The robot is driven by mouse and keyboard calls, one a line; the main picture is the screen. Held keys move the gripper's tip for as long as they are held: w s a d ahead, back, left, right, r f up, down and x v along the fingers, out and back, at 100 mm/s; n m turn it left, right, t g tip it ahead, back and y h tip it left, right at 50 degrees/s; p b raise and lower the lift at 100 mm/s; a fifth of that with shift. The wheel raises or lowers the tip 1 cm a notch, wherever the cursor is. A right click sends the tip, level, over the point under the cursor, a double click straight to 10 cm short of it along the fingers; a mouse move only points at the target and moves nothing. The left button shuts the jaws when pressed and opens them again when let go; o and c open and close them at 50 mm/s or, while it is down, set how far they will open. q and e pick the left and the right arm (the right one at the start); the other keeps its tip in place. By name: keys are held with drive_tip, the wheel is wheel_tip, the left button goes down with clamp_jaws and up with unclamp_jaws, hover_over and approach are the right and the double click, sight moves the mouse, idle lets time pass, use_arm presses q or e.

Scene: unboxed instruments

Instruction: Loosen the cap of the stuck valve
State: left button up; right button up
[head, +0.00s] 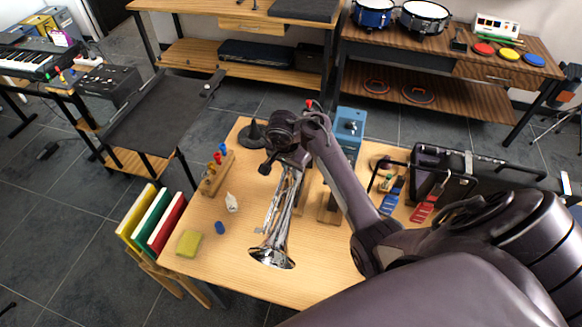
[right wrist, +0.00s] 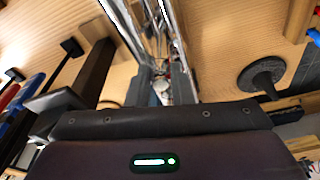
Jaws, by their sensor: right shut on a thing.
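A silver trumpet (head: 273,240) is at the middle of the wooden table, its bell toward the near edge. My right gripper (head: 297,160) is over the far end of the trumpet, and the wrist hides that part in the head view. In the right wrist view, the fingers of the right gripper (right wrist: 162,90) are shut on a small round metal part, apparently the valve cap (right wrist: 161,88). The bright tubes of the trumpet (right wrist: 150,30) run away from the fingers. Whether the cap has turned cannot be told. My left gripper is not in view.
On the table (head: 205,262) are a white bottle (head: 231,203), a small blue cylinder (head: 220,228), a yellow cloth (head: 189,242), a wooden rack with coloured pieces (head: 216,175) and a blue device (head: 350,130). An open black case (head: 465,185) stands at right. The near left tabletop has free room.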

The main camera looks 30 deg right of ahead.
drive_tip(key=shift+r+n+p, duration=0.1)
drive_tip(key=shift+n+p, duration=0.65)
drive_tip(key=shift+n, duration=0.45)
drive_tip(key=shift+r+n+t+y+p, duration=0.1)
drive_tip(key=shift+n+t+y+p, duration=0.35)
drive_tip(key=shift+n+p, duration=1.2)
drive_tip(key=n, duration=0.2)
drive_tip(key=n+b, duration=0.1)
drive_tip(key=n, duration=0.1)
drive_tip(key=shift+t+y, duration=0.25)
drive_tip(key=o, duration=0.4)
drive_tip(key=shift+o, duration=1.1)
drive_tip(key=shift+w+a, duration=0.1)
drive_tip(key=shift+a, duration=0.05)
drive_tip(key=shift+f, duration=0.2)
drive_tip(key=shift+r, duration=0.15)
drive_tip(key=shift+w+v, duration=0.25)
drive_tip(key=shift+v, duration=0.85)
drive_tip(key=shift+w+v, duration=0.2)
drive_tip(key=shift+v, duration=0.9)
drive_tip(key=shift+w+v, duration=0.25)
drive_tip(key=shift+v, duration=0.85)
